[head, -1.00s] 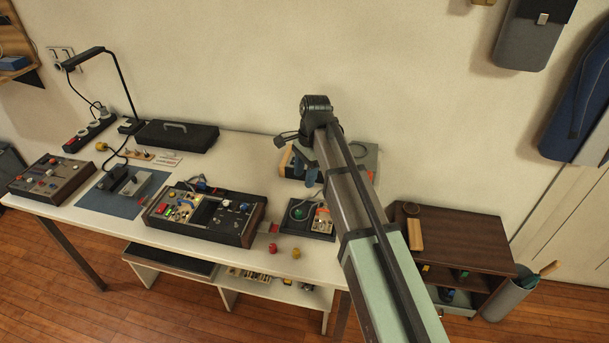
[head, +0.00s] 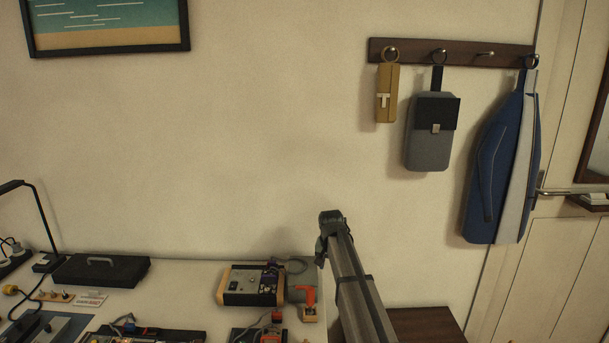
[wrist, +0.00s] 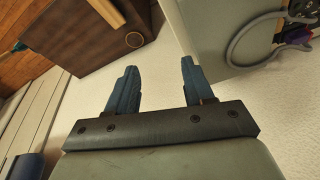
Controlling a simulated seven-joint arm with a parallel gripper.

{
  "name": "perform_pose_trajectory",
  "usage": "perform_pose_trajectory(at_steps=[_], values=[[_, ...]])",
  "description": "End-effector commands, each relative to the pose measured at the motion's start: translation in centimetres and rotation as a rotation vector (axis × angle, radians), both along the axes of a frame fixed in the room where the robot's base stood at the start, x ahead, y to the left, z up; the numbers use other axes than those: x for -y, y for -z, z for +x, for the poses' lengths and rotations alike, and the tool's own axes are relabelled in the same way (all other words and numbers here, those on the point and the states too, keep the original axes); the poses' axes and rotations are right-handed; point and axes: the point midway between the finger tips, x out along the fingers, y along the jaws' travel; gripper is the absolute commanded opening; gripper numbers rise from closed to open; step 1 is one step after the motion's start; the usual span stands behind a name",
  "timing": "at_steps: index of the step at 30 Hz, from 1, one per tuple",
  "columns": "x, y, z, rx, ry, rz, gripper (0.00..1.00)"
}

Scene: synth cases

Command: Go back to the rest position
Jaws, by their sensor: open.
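My gripper (wrist: 158,68) shows in the wrist view with its two dark blue fingers spread apart. Nothing is between them, and the pale wall lies behind the gap. In the head view my arm reaches up from the lower right, and its end is near the right end of the worktable (head: 195,268). The fingers cannot be made out there.
A grey device (head: 252,286) and an orange-handled tool (head: 308,302) are on the table, left of my arm. A brown cabinet (head: 428,324) stands to the right. The wall between is bare.

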Motion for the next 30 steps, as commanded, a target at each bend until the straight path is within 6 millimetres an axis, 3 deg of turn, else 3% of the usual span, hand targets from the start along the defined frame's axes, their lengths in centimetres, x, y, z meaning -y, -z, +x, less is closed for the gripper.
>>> perform_pose_trajectory(at_steps=[1, 6, 11, 18, 30], values=[[2.7, 2.4, 0.1, -0.006, -0.032, -0.030, 0.52], [5.6, 9.3, -2.6, -0.056, -0.102, -0.066, 0.52], [6.4, 15.4, -6.6, -0.126, -0.130, -0.067, 0.52], [6.9, 23.6, -13.6, -0.237, -0.156, -0.054, 0.52], [7.8, 34.4, -27.0, -0.419, -0.195, -0.025, 0.52]])
